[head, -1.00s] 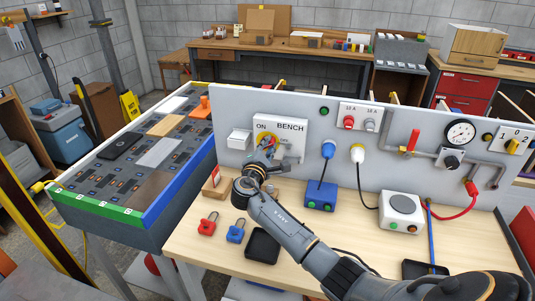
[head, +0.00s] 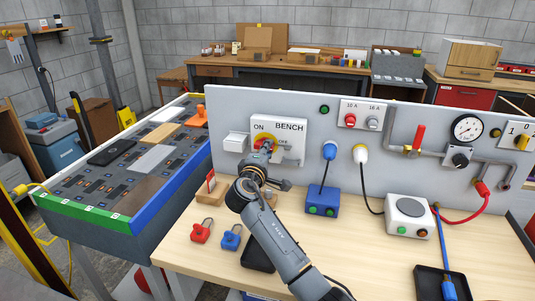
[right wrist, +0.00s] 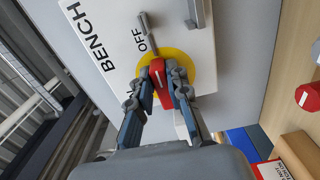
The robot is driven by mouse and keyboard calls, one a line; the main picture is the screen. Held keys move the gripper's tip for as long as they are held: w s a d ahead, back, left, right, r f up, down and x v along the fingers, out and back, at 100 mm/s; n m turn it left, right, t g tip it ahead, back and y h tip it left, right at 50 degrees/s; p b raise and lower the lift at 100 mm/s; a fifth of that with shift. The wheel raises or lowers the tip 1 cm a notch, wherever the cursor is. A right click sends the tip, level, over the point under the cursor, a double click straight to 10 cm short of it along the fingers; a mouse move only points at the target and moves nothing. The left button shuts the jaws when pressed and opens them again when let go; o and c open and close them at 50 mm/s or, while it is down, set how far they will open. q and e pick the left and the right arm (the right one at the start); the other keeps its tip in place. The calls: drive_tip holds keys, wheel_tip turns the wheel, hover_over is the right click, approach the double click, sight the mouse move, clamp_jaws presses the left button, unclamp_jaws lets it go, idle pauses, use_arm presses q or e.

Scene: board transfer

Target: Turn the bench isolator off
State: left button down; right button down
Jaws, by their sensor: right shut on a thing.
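The bench isolator is a white box (head: 291,128) marked BENCH, ON and OFF on the grey back panel. It has a yellow disc (right wrist: 188,62) with a red handle (right wrist: 157,72) at its middle. My right gripper (head: 263,148) is at the disc, and in the right wrist view its fingers (right wrist: 161,84) are shut on the red handle, one on each side. The OFF lettering is just beside the disc there. The gripper hides much of the disc and handle in the head view, so the handle's exact angle is unclear there. My left gripper is out of view.
A red padlock (head: 201,231) and a blue padlock (head: 232,237) lie on the wooden bench (head: 385,265). A blue box (head: 322,204) and a white box (head: 407,213) stand to the right. A wooden block (head: 211,187) stands left of my wrist.

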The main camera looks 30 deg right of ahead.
idle(0.4)
drive_tip(key=c, duration=1.3)
unclamp_jaws()
drive_tip(key=shift+a, duration=0.1)
drive_tip(key=v, duration=1.1)
drive_tip(key=shift+s+a, duration=0.3)
